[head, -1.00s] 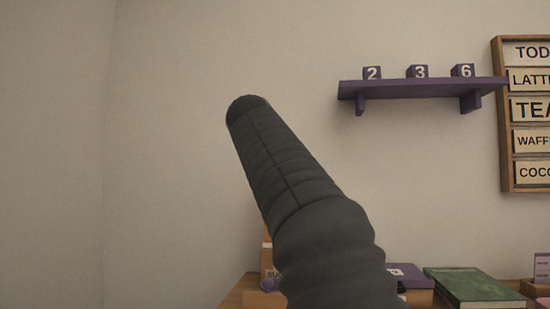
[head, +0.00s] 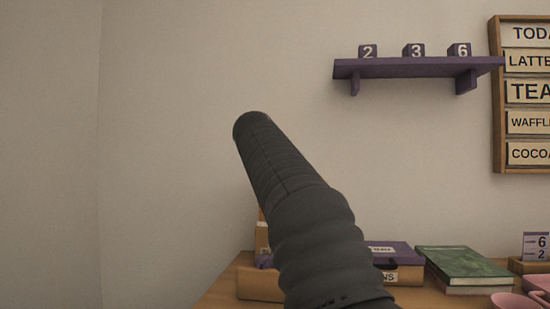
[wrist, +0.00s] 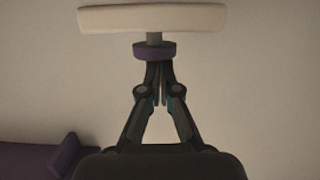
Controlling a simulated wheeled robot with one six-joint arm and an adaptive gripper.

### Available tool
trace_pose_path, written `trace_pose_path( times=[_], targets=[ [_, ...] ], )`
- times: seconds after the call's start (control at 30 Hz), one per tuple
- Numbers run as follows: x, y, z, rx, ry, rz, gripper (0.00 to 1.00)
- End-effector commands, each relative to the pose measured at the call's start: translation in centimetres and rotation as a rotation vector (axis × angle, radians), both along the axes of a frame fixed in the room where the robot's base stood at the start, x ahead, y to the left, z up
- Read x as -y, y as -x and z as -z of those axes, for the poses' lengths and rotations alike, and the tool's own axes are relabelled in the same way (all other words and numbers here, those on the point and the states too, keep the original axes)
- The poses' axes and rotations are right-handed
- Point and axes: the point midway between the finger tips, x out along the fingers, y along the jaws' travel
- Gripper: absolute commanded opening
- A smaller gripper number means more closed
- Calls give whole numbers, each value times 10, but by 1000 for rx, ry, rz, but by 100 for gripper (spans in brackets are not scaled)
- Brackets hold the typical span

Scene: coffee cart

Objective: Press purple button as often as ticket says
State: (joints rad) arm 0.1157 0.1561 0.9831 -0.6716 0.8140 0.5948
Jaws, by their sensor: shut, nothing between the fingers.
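My gripper (wrist: 157,72) shows in the wrist view with its fingers together and nothing held. Just past the fingertips is a purple disc (wrist: 154,52) on a short grey stem, under a cream slab (wrist: 152,18). It may be the purple button; I cannot tell whether the fingers touch it. A pale card with purple marks (head: 537,246) at the right edge of the head view shows a 6 above a 2. It may be the ticket; its right side is cut off. My dark arm fills the middle of the head view, and the gripper is not visible there.
A purple shelf (head: 418,68) holds cubes marked 2, 3 and 6. A menu board (head: 495,95) hangs at right. The wooden counter (head: 225,285) carries a green book (head: 462,264), a purple box (head: 398,251) and pink dishes (head: 513,301). The left wall is bare.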

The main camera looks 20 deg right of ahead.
Motion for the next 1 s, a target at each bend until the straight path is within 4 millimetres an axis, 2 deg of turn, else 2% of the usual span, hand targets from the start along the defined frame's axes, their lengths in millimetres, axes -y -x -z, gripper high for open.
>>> trace_pose_path(
  times=[0.17,0.43,0.8,1.0],
  targets=[
    [0,0,1,0,0,0,0],
    [0,0,20,-1,0,1,0],
    [0,-1,19,-7,-3,2,0],
    [0,-1,0,-4,-1,2,0]
  ],
)
